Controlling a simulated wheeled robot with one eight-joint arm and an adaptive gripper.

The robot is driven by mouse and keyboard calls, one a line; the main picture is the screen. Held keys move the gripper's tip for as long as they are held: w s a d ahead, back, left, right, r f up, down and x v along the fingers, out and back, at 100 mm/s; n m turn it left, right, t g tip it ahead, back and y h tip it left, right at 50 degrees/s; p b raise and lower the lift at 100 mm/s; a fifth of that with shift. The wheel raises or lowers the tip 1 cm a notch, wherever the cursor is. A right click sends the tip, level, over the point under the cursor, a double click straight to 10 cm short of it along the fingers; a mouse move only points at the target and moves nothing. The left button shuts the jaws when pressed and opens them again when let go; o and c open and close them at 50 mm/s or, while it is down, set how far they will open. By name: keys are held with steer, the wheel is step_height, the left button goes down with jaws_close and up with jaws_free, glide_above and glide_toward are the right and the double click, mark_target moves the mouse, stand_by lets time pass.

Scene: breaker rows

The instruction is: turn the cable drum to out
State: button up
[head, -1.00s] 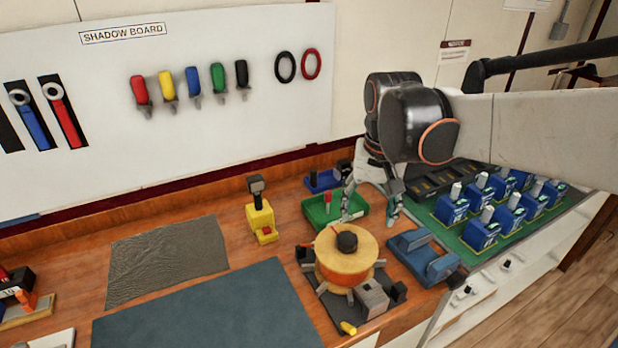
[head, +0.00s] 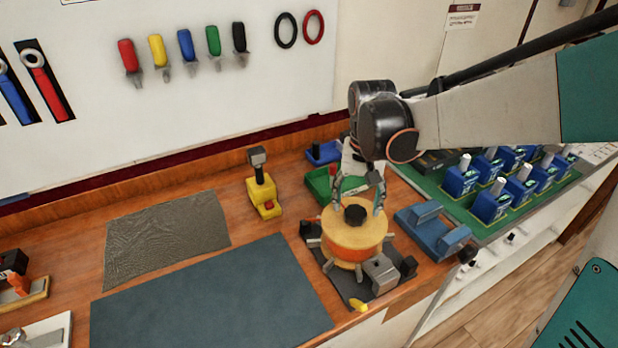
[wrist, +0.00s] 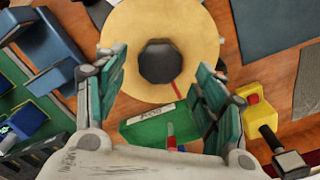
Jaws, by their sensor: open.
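The cable drum (head: 354,240) is a round orange and tan drum with a black hub knob (head: 354,215) on top. It stands on a dark base plate near the bench's front edge. In the wrist view the drum (wrist: 195,25) is at the top, with its black knob (wrist: 160,61) in the middle and a red line running from the knob toward the lower right. My gripper (head: 360,206) is open above the drum, its fingers apart with the knob roughly between them in the head view. In the wrist view the fingertips (wrist: 160,66) lie either side of the knob; contact is not visible.
A green tray (head: 320,184) stands behind the drum and a yellow tool stand (head: 262,195) to its left. A blue block-like fixture (head: 435,232) is close on the right. Blue breakers (head: 492,203) line the green panel. A dark mat (head: 205,300) lies left.

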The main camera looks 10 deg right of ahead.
mark_target(353, 228)
steer(key=shift+f+b, duration=0.3)
steer(key=shift+f, duration=1.2)
steer(key=c, duration=1.5)
